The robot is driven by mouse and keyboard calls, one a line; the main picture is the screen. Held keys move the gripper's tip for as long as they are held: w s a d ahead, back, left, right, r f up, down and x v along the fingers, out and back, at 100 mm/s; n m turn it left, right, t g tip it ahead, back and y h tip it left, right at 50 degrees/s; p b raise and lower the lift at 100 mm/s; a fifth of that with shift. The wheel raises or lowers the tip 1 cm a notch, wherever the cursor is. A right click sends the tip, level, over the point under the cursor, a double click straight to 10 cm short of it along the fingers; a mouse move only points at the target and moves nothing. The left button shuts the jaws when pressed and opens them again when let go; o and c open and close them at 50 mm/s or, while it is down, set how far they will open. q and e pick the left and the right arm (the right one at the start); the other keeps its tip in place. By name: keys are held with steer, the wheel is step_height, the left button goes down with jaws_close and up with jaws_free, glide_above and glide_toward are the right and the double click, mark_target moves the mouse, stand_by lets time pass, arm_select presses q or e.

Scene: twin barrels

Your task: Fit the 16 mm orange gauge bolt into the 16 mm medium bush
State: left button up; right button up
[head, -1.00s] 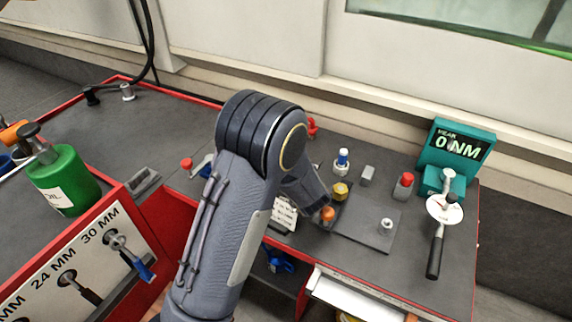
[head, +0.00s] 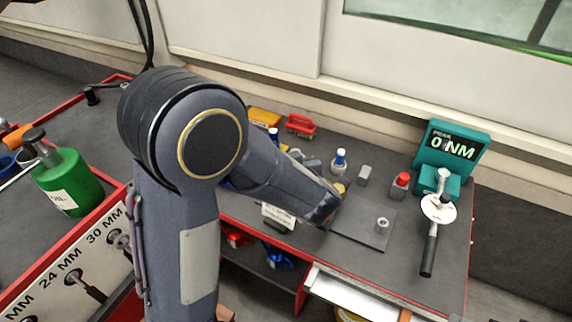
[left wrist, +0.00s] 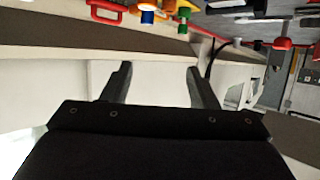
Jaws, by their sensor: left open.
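My left arm crosses the head view, and its far end hides the spot by the dark grey plate (head: 350,232) where the orange bolt stood. My left gripper shows in the left wrist view (left wrist: 160,85), its two fingers apart with only pale wall between them. A small silver ring-like piece (head: 382,223) sits on the plate; I cannot tell its size or whether it is the medium bush. A yellow piece (head: 341,186) shows partly beyond the arm. My right gripper is not in view.
A teal torque display (head: 455,150) stands at the back right, a torque wrench (head: 431,245) before it. A red-capped piece (head: 400,184), blue-and-white bottle (head: 339,162), grey block (head: 363,175) and red clamp (head: 300,126) stand at the back. A green oil can (head: 65,182) is left.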

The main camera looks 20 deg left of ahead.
arm_select(q)
steer(key=s, duration=0.1)
steer(key=s+d+r, duration=0.1)
steer(key=s, duration=0.1)
steer(key=s+d+r, duration=0.1)
steer(key=shift+s+r+p, duration=0.1)
steer(key=shift+s+p, duration=0.2)
steer(key=shift+p, duration=0.05)
